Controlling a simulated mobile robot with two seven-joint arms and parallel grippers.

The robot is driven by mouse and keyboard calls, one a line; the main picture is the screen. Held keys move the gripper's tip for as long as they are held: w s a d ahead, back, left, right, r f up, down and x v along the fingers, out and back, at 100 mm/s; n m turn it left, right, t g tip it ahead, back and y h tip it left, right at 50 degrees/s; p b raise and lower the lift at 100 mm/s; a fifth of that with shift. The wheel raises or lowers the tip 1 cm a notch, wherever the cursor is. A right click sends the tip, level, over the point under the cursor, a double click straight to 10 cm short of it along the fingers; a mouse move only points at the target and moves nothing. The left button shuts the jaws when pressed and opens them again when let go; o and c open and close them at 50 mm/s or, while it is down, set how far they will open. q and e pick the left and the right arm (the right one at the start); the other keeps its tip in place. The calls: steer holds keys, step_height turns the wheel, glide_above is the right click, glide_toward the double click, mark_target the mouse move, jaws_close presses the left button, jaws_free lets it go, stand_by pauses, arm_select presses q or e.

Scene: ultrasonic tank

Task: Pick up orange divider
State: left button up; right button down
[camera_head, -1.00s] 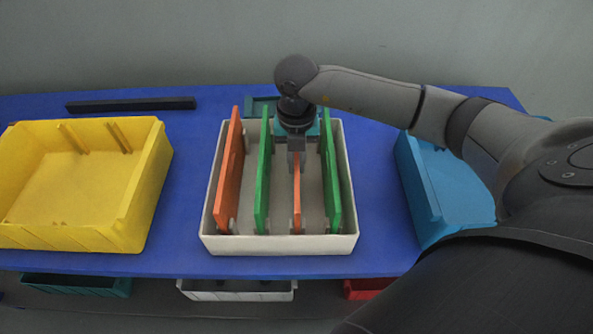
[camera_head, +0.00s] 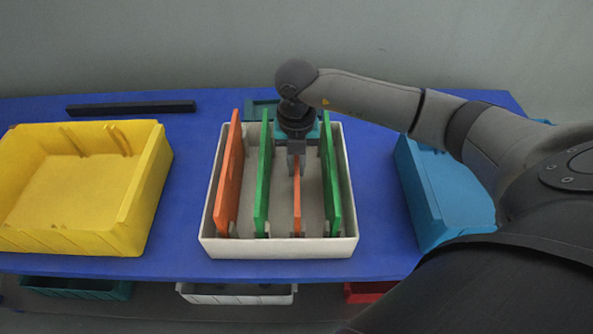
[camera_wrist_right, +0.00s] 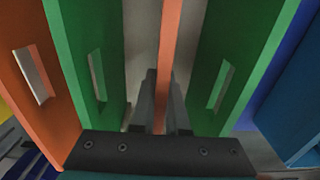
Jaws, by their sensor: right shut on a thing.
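Two orange dividers stand upright in the white bin (camera_head: 278,247). My right gripper (camera_head: 296,168) is shut on the orange divider (camera_head: 297,207) that stands between the two green ones. In the right wrist view this divider (camera_wrist_right: 170,45) runs between the two fingers (camera_wrist_right: 163,95), with a finger on each side. The other orange divider (camera_head: 229,175) stands at the bin's left side. Part of the held divider is hidden behind the gripper in the head view. My left gripper is not in view.
Green dividers stand close on both sides of my right gripper, one left (camera_head: 263,180) and one right (camera_head: 331,180). A yellow bin (camera_head: 150,190) is to the left, a blue bin (camera_head: 425,200) to the right. A black bar (camera_head: 130,107) lies behind. Blue table (camera_head: 190,200) shows between the bins.

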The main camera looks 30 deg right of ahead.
steer(key=shift+r, duration=0.1)
steer(key=shift+r, duration=0.55)
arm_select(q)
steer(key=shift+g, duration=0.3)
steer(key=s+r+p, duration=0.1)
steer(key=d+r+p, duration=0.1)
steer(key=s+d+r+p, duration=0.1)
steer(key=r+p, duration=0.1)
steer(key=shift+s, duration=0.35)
arm_select(e)
step_height(320, 180, up, 19)
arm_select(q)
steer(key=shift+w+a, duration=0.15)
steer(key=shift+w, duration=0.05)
arm_select(e)
steer(key=shift+f, duration=0.15)
